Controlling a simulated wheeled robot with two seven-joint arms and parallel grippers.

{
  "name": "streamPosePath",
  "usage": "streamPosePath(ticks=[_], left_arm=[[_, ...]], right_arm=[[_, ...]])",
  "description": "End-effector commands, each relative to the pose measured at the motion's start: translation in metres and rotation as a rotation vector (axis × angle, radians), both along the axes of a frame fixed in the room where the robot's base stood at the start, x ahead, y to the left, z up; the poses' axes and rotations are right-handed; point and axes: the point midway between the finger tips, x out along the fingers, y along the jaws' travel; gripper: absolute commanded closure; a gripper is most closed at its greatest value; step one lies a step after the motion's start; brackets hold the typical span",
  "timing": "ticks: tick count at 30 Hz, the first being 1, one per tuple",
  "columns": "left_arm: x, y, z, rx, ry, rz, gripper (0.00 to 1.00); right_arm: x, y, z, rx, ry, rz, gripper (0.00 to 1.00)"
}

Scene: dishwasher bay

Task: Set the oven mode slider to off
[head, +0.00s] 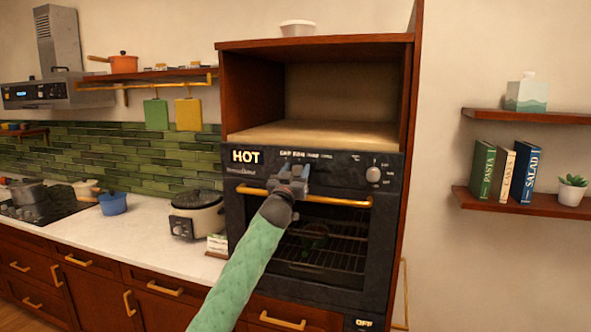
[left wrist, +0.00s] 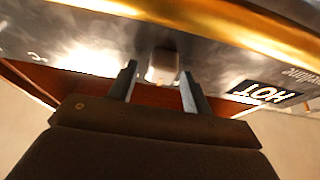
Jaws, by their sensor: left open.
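The oven (head: 330,215) is black with a brass handle (head: 345,201). Its control panel carries a "HOT" label (head: 246,156) at the left. A small pale block (left wrist: 162,66), which looks like the slider, protrudes from the panel in the left wrist view. My left gripper (head: 290,174) is at the panel, just above the handle. In the left wrist view its two open fingers (left wrist: 158,85) stand on either side of the block, with gaps visible. In the head view the gripper hides the block. Contact cannot be told. My right gripper is not in view.
A white round knob (head: 374,174) sits at the panel's right. An "OFF" label (head: 365,323) shows low on the unit. An empty wooden niche (head: 318,135) is above the oven. A slow cooker (head: 197,214) stands on the counter to the left.

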Motion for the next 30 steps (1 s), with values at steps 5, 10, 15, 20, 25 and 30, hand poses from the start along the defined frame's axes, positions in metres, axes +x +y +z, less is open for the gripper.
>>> streamPosePath(ticks=[5,10,15,20,25,30], left_arm=[[0.001,0.000,0.000,0.000,0.000,0.000,0.51],[0.001,0.000,0.000,0.000,0.000,0.000,0.63],[0.001,0.000,0.000,0.000,0.000,0.000,0.96],[0.001,0.001,0.000,0.000,0.001,0.001,1.00],[0.009,0.025,-0.001,0.002,0.002,0.003,1.00],[0.015,0.045,0.000,0.000,0.000,0.001,1.00]], right_arm=[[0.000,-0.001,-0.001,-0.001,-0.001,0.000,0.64],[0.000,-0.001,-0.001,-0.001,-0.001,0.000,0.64],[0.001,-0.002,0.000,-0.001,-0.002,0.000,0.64],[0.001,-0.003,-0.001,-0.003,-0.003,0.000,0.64],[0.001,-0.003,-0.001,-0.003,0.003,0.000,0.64],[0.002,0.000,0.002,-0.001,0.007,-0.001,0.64]])
